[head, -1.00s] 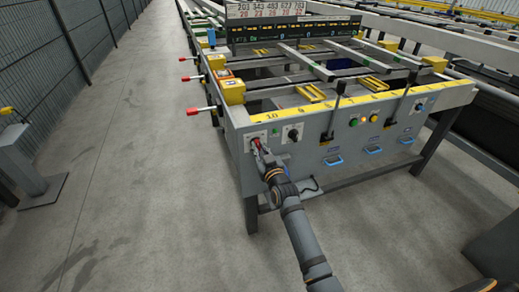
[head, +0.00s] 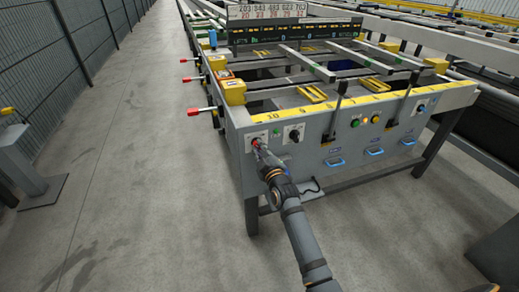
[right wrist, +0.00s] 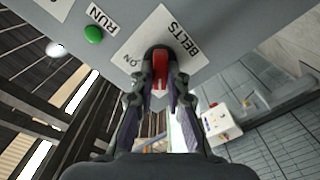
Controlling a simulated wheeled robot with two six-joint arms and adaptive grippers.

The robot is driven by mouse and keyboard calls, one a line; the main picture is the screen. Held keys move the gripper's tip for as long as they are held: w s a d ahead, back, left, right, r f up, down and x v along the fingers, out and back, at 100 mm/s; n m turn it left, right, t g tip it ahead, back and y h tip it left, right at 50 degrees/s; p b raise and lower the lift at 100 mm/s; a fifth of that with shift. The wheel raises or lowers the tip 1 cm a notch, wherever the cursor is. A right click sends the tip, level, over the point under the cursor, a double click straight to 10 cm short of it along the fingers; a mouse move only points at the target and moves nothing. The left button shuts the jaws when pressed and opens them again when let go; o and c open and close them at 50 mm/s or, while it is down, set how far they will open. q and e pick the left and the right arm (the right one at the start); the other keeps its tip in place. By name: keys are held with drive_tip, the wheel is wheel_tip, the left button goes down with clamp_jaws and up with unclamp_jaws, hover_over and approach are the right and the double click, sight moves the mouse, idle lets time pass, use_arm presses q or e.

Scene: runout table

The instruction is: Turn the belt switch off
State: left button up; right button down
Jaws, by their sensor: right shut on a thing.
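The belt switch (head: 254,142) is a small red handle on the left end of the grey table's front panel. In the right wrist view the red handle (right wrist: 159,66) sits on a dark round base on a white plate marked "BELTS" and "ON". My right gripper (head: 259,148) is at the panel, and in the right wrist view its two fingers (right wrist: 160,84) are closed about the red handle, one on each side. The fingers hide part of the plate, and no other position mark is readable. My left gripper is not in view.
A green lamp marked "RUN" (right wrist: 93,34) and a black knob (head: 293,134) are beside the switch. Red-tipped levers (head: 191,110) stick out from the table's left side. Grey floor (head: 130,200) is clear left of the table.

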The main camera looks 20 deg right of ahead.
drive_tip(key=shift+f, duration=0.1)
idle(0.4)
drive_tip(key=c, duration=1.3)
unclamp_jaws()
drive_tip(key=shift+c, duration=0.2)
drive_tip(key=s, duration=1.2)
drive_tip(key=shift+d, duration=0.2)
